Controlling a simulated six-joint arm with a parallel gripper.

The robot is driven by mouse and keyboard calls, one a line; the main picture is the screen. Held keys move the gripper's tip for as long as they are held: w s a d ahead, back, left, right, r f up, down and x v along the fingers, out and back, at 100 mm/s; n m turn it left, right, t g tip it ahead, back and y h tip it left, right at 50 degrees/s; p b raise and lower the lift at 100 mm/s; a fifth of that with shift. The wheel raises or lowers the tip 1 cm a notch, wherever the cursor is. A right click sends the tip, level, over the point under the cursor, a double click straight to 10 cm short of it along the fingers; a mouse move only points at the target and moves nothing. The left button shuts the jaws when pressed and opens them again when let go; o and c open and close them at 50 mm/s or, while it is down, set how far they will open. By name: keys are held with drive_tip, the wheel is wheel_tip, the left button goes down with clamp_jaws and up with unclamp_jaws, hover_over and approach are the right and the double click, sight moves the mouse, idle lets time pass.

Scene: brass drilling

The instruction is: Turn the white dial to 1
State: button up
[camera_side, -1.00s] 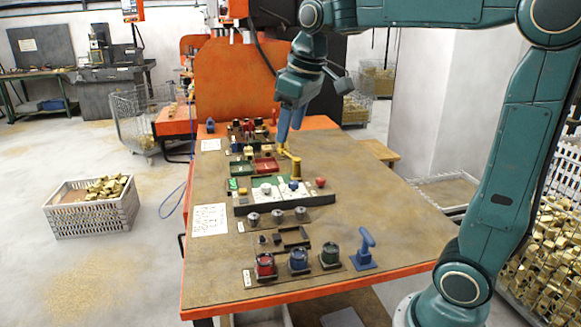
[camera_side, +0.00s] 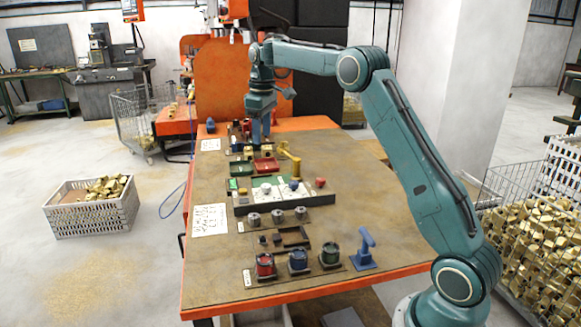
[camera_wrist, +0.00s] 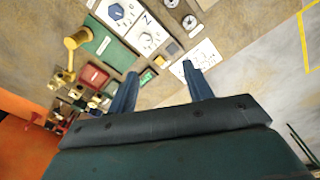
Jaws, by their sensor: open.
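A long dark panel (camera_side: 325,199) lies across the middle of the table. It carries two white plates (camera_side: 265,196) with small round knobs, one pale (camera_side: 266,188) and one bluish (camera_side: 294,185). Which of these is the white dial, and the number it points to, I cannot read. My gripper (camera_side: 261,140) is open and empty, fingers down, behind the panel at the back left of the table. Its two blue fingers (camera_wrist: 160,70) show apart in the wrist view.
A yellow crank (camera_side: 290,160) stands just behind the panel.

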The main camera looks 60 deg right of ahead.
hover_over(267, 185)
wheel_tip(267, 185, down, 5)
drive_tip(key=shift+a+g, duration=0.15)
drive_tip(key=shift+g, duration=0.15)
drive_tip(key=shift+f, duration=0.2)
wheel_tip(267, 185, down, 14)
drive_tip(key=shift+r, duration=0.2)
idle(0.4)
drive_tip(key=c, duration=1)
